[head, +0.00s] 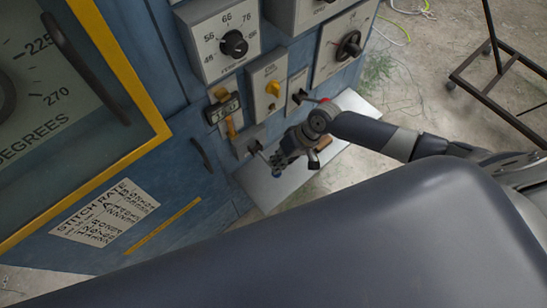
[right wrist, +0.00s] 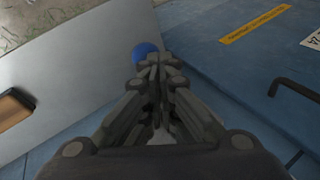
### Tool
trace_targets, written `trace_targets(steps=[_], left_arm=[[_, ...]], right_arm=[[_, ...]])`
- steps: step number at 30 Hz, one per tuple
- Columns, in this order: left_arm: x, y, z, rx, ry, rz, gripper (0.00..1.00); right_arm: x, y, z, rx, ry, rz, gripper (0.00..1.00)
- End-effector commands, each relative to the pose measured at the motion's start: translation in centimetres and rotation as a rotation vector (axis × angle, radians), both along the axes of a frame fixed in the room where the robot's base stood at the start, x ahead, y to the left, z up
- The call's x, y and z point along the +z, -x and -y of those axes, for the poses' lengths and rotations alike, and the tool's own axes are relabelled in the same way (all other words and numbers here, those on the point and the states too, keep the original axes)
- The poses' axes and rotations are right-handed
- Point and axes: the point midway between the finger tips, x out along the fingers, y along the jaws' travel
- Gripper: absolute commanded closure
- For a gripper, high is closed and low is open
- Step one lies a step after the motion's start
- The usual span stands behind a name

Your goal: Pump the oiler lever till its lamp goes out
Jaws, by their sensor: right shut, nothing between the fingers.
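My right gripper (head: 281,161) is shut and empty, low in front of the blue machine face. In the right wrist view its closed fingertips (right wrist: 155,62) are right at a blue ball knob (right wrist: 143,51), which is partly hidden behind them. I cannot tell whether they touch. The knob looks like the end of the oiler lever, but the lever's shaft is hidden by the gripper. A small grey box (head: 248,142) on the machine face is just left of the gripper. I cannot make out a lamp or its state. My left gripper is not in view.
Above are a yellow-switch box (head: 267,88), a numbered dial box (head: 222,40) and a red-tipped lever (head: 312,99). A grey shelf (head: 262,190) juts out below, with a brown-handled thing (right wrist: 14,108) over it. A black handle (head: 201,154) is left. A dark metal stand (head: 500,75) is at right.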

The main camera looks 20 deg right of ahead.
Motion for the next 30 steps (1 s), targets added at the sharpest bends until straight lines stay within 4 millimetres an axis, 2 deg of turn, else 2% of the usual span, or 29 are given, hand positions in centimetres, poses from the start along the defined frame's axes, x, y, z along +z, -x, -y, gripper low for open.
trace_targets(steps=[14,30], left_arm=[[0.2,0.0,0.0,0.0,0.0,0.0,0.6],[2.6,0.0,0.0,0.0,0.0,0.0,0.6]], right_arm=[[0.0,0.1,0.0,0.001,0.002,-0.005,1.0],[3.1,-1.3,-0.4,-0.001,0.001,0.001,1.0]])
